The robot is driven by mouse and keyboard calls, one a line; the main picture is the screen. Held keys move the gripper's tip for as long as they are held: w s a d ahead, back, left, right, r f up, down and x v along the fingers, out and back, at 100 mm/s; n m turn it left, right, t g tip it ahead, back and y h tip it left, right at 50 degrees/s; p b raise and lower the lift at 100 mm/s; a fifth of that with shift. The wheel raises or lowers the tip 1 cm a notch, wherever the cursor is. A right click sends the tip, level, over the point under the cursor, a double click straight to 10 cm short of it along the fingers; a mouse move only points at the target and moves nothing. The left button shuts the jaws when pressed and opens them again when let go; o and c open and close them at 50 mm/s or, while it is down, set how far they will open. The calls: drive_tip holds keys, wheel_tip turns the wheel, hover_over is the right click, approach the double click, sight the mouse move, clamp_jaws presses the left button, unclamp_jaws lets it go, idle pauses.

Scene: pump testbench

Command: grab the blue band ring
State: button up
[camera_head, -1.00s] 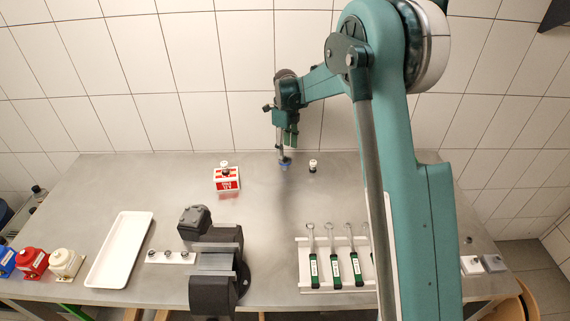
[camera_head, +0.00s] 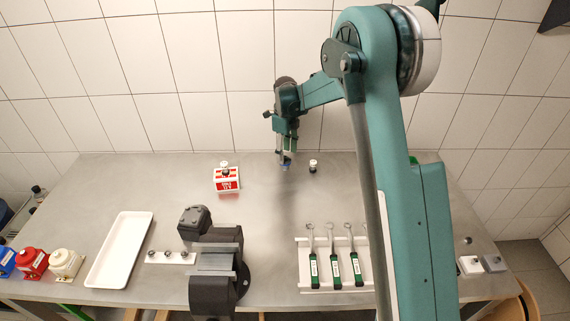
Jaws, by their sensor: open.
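The blue band ring (camera_head: 286,164) shows as a small blue patch near the back of the steel table, between the red-and-white box and a small white-and-black piece. My gripper (camera_head: 285,157) points down right at it, with the fingers over or around the blue patch. The gripper is open. The fingers hide part of the ring, and the view is too small to tell whether they touch it.
A red-and-white box (camera_head: 227,180) stands left of my gripper, and a small white-and-black piece (camera_head: 313,166) stands close on its right. A dark vise (camera_head: 213,262), a white tray (camera_head: 119,250) and a rack of green-handled wrenches (camera_head: 335,262) are nearer the front. The middle table is clear.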

sight(285, 164)
drive_tip(key=shift+s+a+f, duration=0.1)
drive_tip(key=shift+s+f, duration=0.05)
drive_tip(key=shift+f, duration=2.45)
drive_tip(key=c, duration=1.1)
